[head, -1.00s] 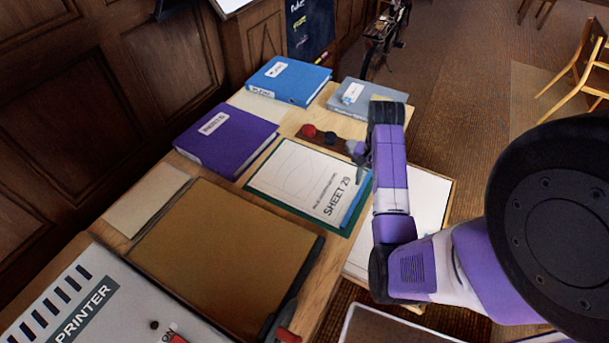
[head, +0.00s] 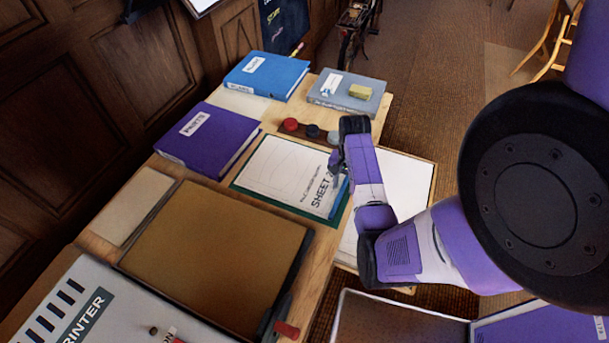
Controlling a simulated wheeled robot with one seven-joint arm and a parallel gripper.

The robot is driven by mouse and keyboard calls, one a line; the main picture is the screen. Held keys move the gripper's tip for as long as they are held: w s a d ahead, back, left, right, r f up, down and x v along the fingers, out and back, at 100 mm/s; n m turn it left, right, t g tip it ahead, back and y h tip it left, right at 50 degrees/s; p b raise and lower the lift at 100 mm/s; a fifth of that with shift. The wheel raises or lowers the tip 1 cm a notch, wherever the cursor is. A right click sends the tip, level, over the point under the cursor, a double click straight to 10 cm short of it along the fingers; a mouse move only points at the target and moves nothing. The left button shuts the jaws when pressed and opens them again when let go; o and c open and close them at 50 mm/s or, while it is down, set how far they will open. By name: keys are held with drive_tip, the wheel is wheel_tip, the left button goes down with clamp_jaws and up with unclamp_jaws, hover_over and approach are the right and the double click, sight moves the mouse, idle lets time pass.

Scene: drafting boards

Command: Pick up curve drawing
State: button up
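A white drawing sheet (head: 285,172) with faint curved lines and the printed word SHEET lies flat on a green board (head: 262,195) on the wooden table, in the middle of the head view. A blue strip (head: 338,193) shows at its right edge. My gripper (head: 335,181) is over the right edge of the sheet, covering part of its lettering. The fingers are small and partly hidden by my wrist, so I cannot tell whether they are open or touch the sheet.
A stamp rack (head: 301,131) stands between. A brown board (head: 215,245) and a printer (head: 75,305) are in front.

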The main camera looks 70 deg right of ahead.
clamp_jaws()
